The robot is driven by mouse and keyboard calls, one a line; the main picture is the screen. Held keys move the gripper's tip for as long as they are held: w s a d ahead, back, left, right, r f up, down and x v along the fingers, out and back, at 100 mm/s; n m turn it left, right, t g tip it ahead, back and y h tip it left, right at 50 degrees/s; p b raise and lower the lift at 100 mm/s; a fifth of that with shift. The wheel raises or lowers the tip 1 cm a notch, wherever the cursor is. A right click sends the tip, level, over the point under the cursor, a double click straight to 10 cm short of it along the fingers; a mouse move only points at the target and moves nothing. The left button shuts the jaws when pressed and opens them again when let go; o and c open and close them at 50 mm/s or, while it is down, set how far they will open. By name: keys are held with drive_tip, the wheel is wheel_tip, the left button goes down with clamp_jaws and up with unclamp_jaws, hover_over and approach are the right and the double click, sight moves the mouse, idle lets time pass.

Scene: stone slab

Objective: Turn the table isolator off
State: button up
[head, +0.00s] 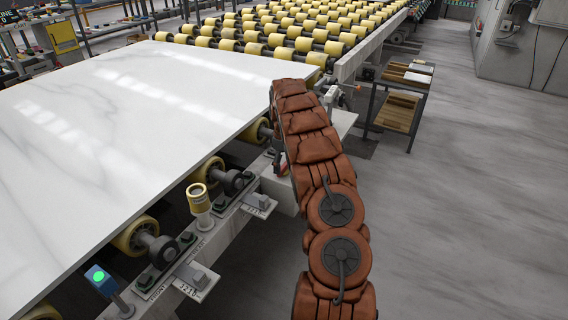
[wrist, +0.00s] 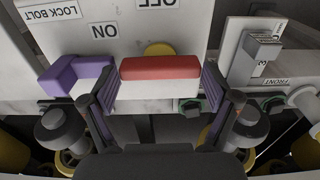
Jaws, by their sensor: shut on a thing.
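The isolator's pale panel (wrist: 195,35) fills the upper wrist view, with upside-down labels reading ON, OFF and LOCK BOLT. A block-shaped handle (wrist: 160,70), red on top and white below, stands out in front of it, below the labels. My gripper (wrist: 157,92) is shut on this handle, one finger at each side. A purple block (wrist: 78,76) sits just left of the handle, under the LOCK BOLT label. A yellow round part (wrist: 159,49) shows partly behind the handle. In the head view my arm hides most of the gripper and isolator.
A white stone slab (head: 130,110) lies on yellow rollers, left of my arm. A lever block (wrist: 262,47) marked FRONT stands right of the isolator in the wrist view. A green-lit post (head: 100,278) and a yellow-topped post (head: 198,198) stand along the table edge.

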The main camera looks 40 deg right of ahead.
drive_tip(key=shift+m, duration=0.3)
drive_tip(key=shift+w+a+m+b, duration=0.1)
drive_tip(key=shift+m+b, duration=0.35)
drive_tip(key=shift+m, duration=0.45)
drive_tip(key=m+b, duration=0.1)
drive_tip(key=m, duration=1)
drive_tip(key=shift+m+b, duration=0.3)
drive_tip(key=shift+b, duration=0.05)
drive_tip(key=shift+m, duration=1.9)
drive_tip(key=o, duration=0.9)
drive_tip(key=shift+r, duration=0.1)
